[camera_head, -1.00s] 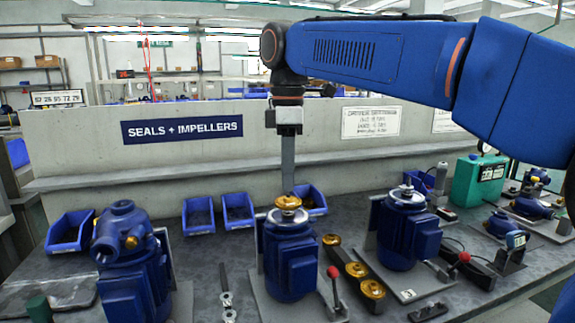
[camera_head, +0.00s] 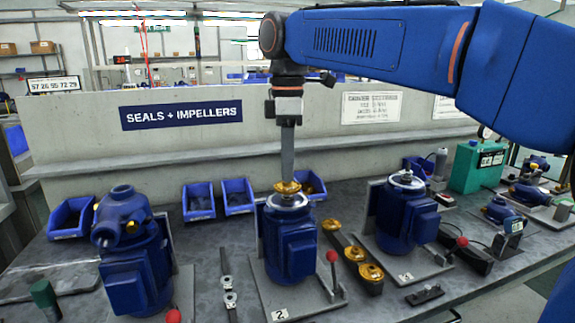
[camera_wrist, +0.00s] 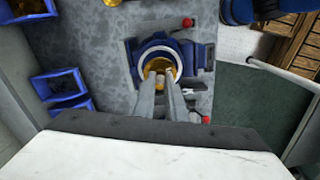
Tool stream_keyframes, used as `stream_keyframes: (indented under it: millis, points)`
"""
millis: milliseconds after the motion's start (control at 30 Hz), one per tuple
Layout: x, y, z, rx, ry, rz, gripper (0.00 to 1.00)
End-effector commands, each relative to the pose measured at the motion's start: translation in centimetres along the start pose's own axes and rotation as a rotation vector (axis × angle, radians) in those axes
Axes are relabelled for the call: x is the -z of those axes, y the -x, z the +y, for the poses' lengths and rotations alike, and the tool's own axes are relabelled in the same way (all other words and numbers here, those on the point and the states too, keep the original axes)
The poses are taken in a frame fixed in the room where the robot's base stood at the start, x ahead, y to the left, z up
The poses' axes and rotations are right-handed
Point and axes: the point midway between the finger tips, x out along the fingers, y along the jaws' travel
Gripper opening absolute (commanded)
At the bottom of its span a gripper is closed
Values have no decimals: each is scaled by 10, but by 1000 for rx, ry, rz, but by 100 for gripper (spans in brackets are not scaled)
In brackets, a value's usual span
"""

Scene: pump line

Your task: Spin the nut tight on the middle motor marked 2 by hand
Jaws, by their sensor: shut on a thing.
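The middle motor (camera_head: 290,245) is blue and upright on a grey base plate with a "2" tag (camera_head: 280,314). A brass impeller (camera_head: 288,188) sits on its top, and it also shows in the wrist view (camera_wrist: 160,67). My gripper (camera_head: 287,181) points straight down over the motor's centre, with its fingertips at the top of the impeller. In the wrist view my gripper (camera_wrist: 161,80) has its two fingers close together over the shaft. It is shut on the small nut there, which the fingertips mostly hide.
A red-knobbed lever (camera_head: 332,257) stands right of the motor. The left motor (camera_head: 130,250) has a blue housing. Blue bins (camera_head: 238,197) stand behind.

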Motion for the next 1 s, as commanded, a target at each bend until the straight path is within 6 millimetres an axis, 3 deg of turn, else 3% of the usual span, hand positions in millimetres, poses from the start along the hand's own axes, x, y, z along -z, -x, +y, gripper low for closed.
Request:
stream_keyframes:
  millis: [567,600,700,900,1000]
  points:
    - [0,-4,0,1,0,0,0]
    - [0,-4,0,1,0,0,13]
    - [0,-4,0,0,0,0,33]
    - [0,-4,0,0,0,0,33]
    - [0,-4,0,0,0,0,55]
